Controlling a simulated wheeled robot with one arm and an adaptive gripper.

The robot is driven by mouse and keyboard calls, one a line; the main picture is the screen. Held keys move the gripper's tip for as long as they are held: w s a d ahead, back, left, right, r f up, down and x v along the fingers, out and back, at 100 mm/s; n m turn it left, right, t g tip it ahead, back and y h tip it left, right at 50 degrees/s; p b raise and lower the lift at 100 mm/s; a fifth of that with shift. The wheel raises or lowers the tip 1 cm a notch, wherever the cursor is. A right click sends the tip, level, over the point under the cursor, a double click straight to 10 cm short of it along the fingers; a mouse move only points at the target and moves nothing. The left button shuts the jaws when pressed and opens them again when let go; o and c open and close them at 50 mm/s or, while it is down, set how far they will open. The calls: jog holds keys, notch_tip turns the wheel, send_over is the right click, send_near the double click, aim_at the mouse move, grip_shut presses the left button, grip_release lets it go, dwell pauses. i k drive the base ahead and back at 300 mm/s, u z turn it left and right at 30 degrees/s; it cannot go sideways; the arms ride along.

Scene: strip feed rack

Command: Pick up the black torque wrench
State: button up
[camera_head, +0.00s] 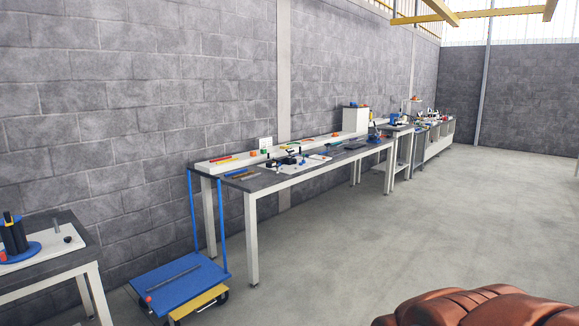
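A long thin dark bar (175,278) lies slantwise on the blue platform of a low cart (200,287) at the lower left. It may be the black torque wrench, but it is too small to be sure. Small dark items (285,159) also lie on the long workbench (290,180) in the middle, and I cannot tell whether one of them is a wrench. My gripper is not in view.
A table (75,263) with a blue-and-black spool (15,238) stands at the left edge. More benches run along the block wall to the back. The concrete floor (420,235) right of the workbench is open. A brown rounded shape (485,306) fills the lower right corner.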

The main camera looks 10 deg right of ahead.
aim_at(277, 167)
jog(key=z, duration=0.1)
jog(key=i, duration=3.45)
jog(key=z, duration=0.2)
jog(key=i, duration=2.1)
jog(key=u, duration=0.05)
